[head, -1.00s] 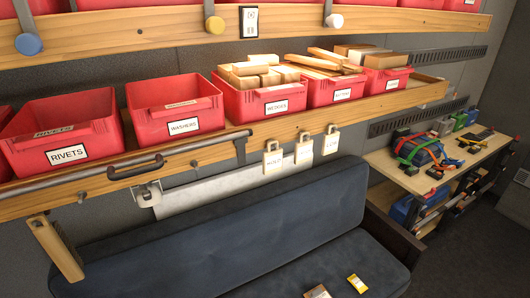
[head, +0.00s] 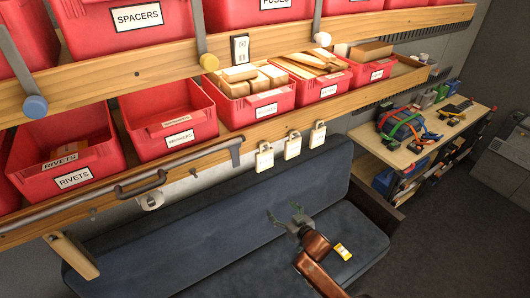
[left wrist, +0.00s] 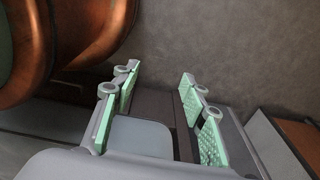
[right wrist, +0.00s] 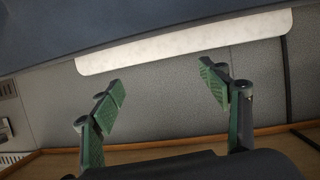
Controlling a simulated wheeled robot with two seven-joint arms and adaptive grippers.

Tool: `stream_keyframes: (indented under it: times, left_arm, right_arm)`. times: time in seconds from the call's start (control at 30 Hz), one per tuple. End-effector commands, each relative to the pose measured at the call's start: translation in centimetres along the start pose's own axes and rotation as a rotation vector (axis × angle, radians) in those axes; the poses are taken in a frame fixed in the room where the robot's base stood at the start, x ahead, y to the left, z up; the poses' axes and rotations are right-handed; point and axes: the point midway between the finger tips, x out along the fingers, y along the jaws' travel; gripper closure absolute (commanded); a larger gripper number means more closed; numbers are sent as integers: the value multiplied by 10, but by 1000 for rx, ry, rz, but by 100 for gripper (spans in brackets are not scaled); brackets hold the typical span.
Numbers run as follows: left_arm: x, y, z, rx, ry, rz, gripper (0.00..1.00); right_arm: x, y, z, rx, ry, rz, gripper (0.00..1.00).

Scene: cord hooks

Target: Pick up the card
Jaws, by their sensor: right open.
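A small yellow and white card (head: 342,251) lies flat on the seat of the dark blue sofa (head: 215,215). My right gripper (head: 284,213) is open and empty, up and to the left of the card in the head view, apart from it. In the right wrist view its two green-padded fingers (right wrist: 163,75) are spread with nothing between them, and the card is not seen there. My left gripper (left wrist: 160,90) shows only in the left wrist view, with its fingers apart and empty.
Red bins (head: 170,125) stand on wooden shelves above the sofa. Three padlock-shaped tags (head: 292,146) hang under the lower shelf. A workbench (head: 375,142) with tools and straps stands at the right. The floor (head: 450,215) in front of it is clear.

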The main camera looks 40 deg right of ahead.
Motion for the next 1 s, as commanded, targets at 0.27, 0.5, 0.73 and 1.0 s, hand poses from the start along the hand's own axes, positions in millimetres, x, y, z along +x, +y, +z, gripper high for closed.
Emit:
stream_keyframes:
  times: [0.27,0.5,0.73,1.0]
  left_arm:
    - [-40,-2,-16,3,14,-1,60]
    - [-42,0,7,-2,-14,1,60]
    - [-35,0,11,-2,-19,1,60]
    - [-54,-2,-8,1,3,0,60]
  right_arm:
    - [-108,-31,-222,27,286,-72,30]
    - [-136,-42,-264,35,353,-97,30]
    - [-116,-44,-270,35,354,-96,30]
    - [-83,-45,-281,36,350,-96,30]
